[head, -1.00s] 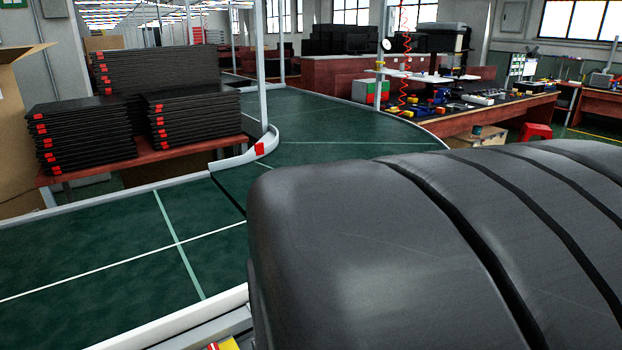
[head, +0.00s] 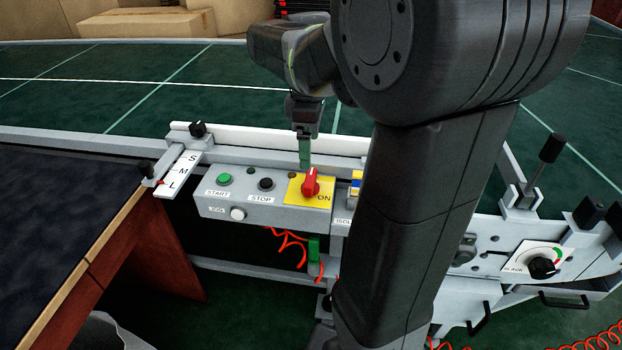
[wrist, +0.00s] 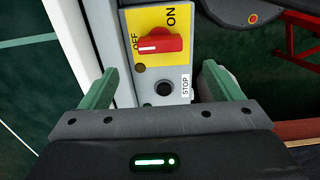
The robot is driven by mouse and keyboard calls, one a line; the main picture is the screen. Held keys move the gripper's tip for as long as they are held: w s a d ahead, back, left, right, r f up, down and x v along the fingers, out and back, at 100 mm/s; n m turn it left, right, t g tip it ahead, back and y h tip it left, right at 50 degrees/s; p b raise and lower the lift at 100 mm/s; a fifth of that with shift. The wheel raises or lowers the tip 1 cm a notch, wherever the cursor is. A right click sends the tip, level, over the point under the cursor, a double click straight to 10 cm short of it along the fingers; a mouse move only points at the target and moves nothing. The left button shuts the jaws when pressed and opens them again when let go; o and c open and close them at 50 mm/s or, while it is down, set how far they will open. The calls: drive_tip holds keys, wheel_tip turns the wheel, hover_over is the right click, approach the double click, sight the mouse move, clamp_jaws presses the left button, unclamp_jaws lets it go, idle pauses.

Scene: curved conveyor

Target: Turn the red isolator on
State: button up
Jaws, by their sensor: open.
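The red isolator (head: 311,184) is a rotary knob on a yellow plate (head: 294,190) on the grey control box, with ON printed to its right. In the wrist view the red isolator (wrist: 160,44) has its white mark towards OFF, and ON is along the plate's upper right. My gripper (head: 304,152) is just behind the knob in the head view, pointing down. In the wrist view my gripper (wrist: 160,68) has its two green fingers wide apart with nothing between them; the knob lies ahead of the tips. I see no contact.
The black STOP button (head: 266,184), green START button (head: 224,179) and a white JOG button (head: 237,214) are left of the isolator. A white rail (head: 250,140) runs behind the box. A dark-topped table (head: 60,200) is at left. My arm covers the box's right part.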

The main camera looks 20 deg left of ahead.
sight(310, 177)
wheel_tip(310, 177, down, 10)
drive_tip(key=shift+r+b, duration=0.25)
drive_tip(key=shift+b, duration=0.95)
drive_tip(key=c, duration=1)
drive_tip(key=shift+r, duration=0.1)
